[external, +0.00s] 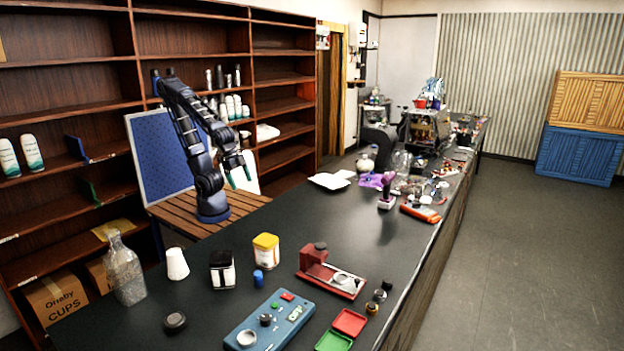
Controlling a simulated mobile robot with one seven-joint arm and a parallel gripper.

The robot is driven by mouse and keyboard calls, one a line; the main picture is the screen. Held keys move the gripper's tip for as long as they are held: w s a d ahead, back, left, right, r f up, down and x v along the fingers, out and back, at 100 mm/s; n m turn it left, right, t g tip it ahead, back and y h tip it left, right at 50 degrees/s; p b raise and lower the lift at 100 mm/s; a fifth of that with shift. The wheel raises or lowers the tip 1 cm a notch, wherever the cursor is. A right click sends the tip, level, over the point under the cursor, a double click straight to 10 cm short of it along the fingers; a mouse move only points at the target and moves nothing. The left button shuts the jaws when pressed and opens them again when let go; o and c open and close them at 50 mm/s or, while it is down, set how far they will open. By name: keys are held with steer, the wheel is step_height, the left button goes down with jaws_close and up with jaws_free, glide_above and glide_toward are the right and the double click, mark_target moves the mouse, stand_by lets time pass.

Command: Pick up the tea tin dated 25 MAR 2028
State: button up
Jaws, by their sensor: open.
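Two containers that look like tins stand on the near half of the dark counter (330,222). One is a black box-shaped tin with a white label (222,272). The other is yellow and white (266,251), just right of it and slightly farther back. No date is readable on either, so I cannot tell which is dated 25 MAR 2028. My gripper (239,178) is raised near my arm's base, behind and above both tins and well apart from them. It points downward, is open and appears empty.
A red device (330,275), a blue-grey panel (270,322) and small trays (349,322) lie nearer. The counter's middle is clear; its far end is cluttered.

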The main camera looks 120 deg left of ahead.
steer(key=w+d+f+n+h, duration=0.3)
steer(key=w+d+f, duration=0.4)
steer(key=d+f, duration=0.5)
steer(key=d+f+n+h, duration=0.35)
steer(key=d+n, duration=0.25)
steer(key=d, duration=0.5)
steer(key=w+d+r+n+t+h, duration=0.25)
steer(key=d+r+n+h, duration=0.3)
steer(key=r, duration=0.45)
steer(key=w+a+r+n+t+h, duration=0.1)
steer(key=a+r+n+t, duration=0.2)
steer(key=r+n, duration=0.3)
steer(key=w+a+r+n+t, duration=0.1)
steer(key=a+r+n+t, duration=0.2)
steer(key=r, duration=0.5)
glide_toward(220, 264)
steer(key=shift+n+g, duration=0.25)
steer(key=shift+g, duration=0.2)
steer(key=shift+x, duration=3)
steer(key=shift+w+a+r, duration=0.1)
steer(key=shift+a+r, duration=0.05)
steer(key=c, duration=1.2)
